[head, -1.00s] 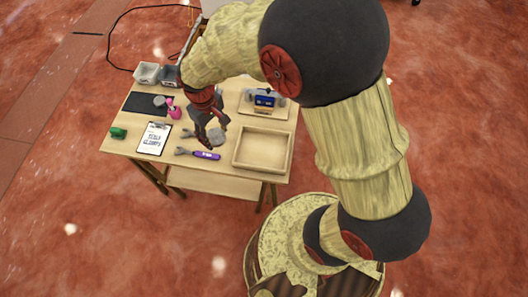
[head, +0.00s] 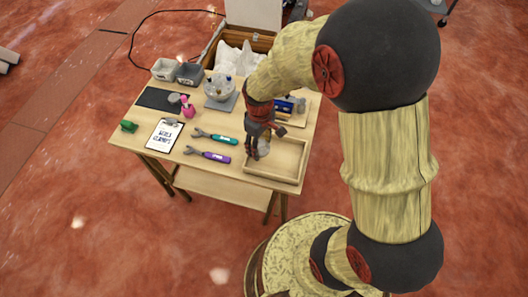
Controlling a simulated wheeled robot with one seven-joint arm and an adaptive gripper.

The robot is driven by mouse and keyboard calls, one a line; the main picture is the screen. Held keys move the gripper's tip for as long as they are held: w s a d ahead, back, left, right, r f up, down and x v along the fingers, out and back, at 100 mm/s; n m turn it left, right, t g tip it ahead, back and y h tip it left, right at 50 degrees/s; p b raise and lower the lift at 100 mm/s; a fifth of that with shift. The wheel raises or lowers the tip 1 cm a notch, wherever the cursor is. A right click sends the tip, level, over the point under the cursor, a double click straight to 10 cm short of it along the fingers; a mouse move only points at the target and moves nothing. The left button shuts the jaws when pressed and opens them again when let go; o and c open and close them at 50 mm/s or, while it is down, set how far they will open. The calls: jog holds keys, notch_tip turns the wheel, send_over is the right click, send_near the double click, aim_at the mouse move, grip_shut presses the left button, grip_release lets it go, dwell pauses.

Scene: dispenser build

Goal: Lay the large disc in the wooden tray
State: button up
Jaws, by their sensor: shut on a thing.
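The wooden tray (head: 287,166) is a shallow, light-coloured box at the front right of the table. My gripper (head: 259,152) points down at the tray's left end. It is shut on a grey disc (head: 264,143), which my fingers partly hide. The disc is at or just above the left part of the tray; I cannot tell whether it touches the tray floor. The rest of the tray looks empty.
Left of the tray lie a purple-handled wrench (head: 215,156) and a teal-handled wrench (head: 222,139). Behind stand a round dispenser (head: 220,87) and a blue device (head: 285,106). A clipboard (head: 164,134), pink bottle (head: 188,107) and black mat (head: 155,98) lie farther left.

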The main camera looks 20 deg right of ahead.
jog(key=shift+w+d+f, duration=0.1)
jog(key=shift+d+f, duration=0.4)
jog(key=shift+f, duration=0.1)
jog(key=shift+d+f+b, duration=0.15)
jog(key=shift+f+b, duration=1.05)
jog(key=shift+f, duration=0.45)
jog(key=shift+f, duration=0.15)
jog(key=o, duration=1.6)
jog(key=shift+o, duration=0.2)
notch_tip(320, 180, up, 12)
jog(key=p, duration=0.5)
jog(key=shift+r, duration=0.2)
notch_tip(320, 180, up, 12)
jog(key=m+t, duration=0.2)
send_over(264, 150)
jog(key=s+d, duration=0.1)
jog(key=s, duration=0.1)
jog(key=s+d+r+m+t, duration=0.1)
jog(key=s+r+m+t, duration=0.2)
jog(key=s+r, duration=0.7)
jog(key=shift+s+m+t, duration=0.3)
jog(key=shift+s+m, duration=0.4)
jog(key=shift+s, duration=0.05)
